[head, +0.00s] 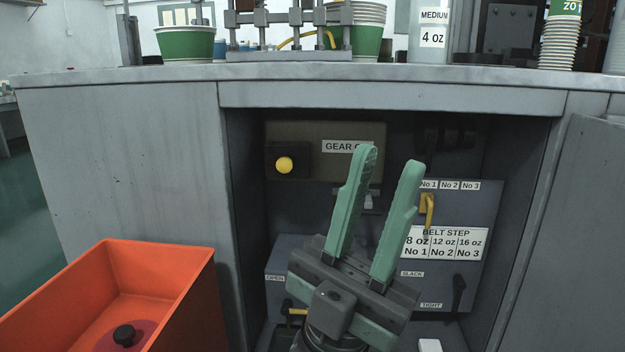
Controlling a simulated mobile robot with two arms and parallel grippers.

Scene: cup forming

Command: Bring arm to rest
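My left gripper (391,158) is in front of the open cabinet bay under the counter, pointing up. Its two green fingers are parallel and apart, with nothing between them. It covers part of the gear box label (340,146) and part of the belt step panel (465,215). My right gripper is not in view.
The grey counter (130,77) runs across above the bay, with green-and-white cups (185,43) on it. A yellow knob (285,165), a yellow lever (428,210) and a black lever (458,292) are inside. An orange bin (190,310) stands at lower left, holding a black knob-like item (125,335).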

